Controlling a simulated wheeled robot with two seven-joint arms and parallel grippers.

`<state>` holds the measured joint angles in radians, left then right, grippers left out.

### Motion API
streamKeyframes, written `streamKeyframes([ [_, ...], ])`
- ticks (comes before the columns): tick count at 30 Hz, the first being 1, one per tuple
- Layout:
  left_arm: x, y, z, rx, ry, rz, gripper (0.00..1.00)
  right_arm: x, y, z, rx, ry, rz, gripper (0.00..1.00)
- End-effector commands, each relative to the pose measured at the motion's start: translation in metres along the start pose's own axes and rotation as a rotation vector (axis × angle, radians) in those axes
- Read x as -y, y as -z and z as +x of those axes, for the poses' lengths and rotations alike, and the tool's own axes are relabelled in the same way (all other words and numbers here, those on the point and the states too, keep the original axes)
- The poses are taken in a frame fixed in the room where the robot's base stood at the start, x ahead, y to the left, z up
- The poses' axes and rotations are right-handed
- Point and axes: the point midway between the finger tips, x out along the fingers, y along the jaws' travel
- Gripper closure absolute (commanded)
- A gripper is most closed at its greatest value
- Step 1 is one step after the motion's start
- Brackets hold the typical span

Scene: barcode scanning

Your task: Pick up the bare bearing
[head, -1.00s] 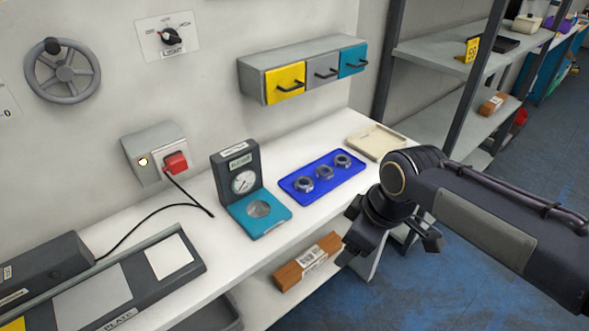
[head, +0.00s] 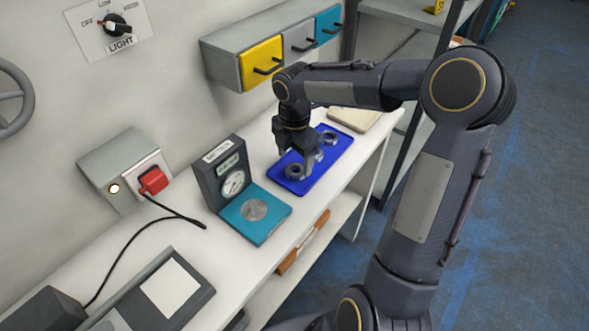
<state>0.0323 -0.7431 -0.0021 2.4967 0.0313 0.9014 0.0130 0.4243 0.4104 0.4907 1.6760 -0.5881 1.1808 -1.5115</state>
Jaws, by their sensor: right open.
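A blue tray (head: 328,168) on the white bench holds three metal ring-shaped parts in a row. The near ring (head: 294,172) and the far ring (head: 330,138) show; the middle ring (head: 318,156) is mostly hidden behind my gripper. I cannot tell from their looks which one is the bare bearing. My right gripper (head: 297,160) points down over the tray, open, with its fingers around the near and middle rings in the picture. I cannot tell whether it touches either. My left gripper is not in view.
A teal-based dial gauge (head: 255,211) stands left of the tray. A cream tray (head: 355,118) lies beyond it. A drawer unit (head: 225,62) is on the wall above the bench.

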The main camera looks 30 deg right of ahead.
Motion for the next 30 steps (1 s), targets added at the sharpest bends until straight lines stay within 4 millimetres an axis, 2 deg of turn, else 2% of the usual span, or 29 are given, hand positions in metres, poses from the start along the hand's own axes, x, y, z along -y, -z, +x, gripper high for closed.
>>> streamKeyframes([
  [3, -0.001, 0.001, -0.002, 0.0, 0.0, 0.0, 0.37, 0.003, -0.001, 0.018, -0.002, 0.004, 0.001, 0.28],
  [6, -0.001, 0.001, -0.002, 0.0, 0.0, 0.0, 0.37, 0.003, -0.001, 0.028, 0.0, 0.002, 0.0, 0.28],
  [14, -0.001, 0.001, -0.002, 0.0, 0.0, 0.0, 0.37, 0.003, -0.001, 0.03, 0.001, -0.001, 0.002, 0.28],
  [26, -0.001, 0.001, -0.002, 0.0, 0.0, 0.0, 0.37, 0.003, -0.001, 0.03, 0.001, 0.0, 0.002, 0.79],
  [30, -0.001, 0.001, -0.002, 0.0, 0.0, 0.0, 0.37, 0.002, -0.001, 0.03, 0.001, -0.001, 0.002, 0.8],
])
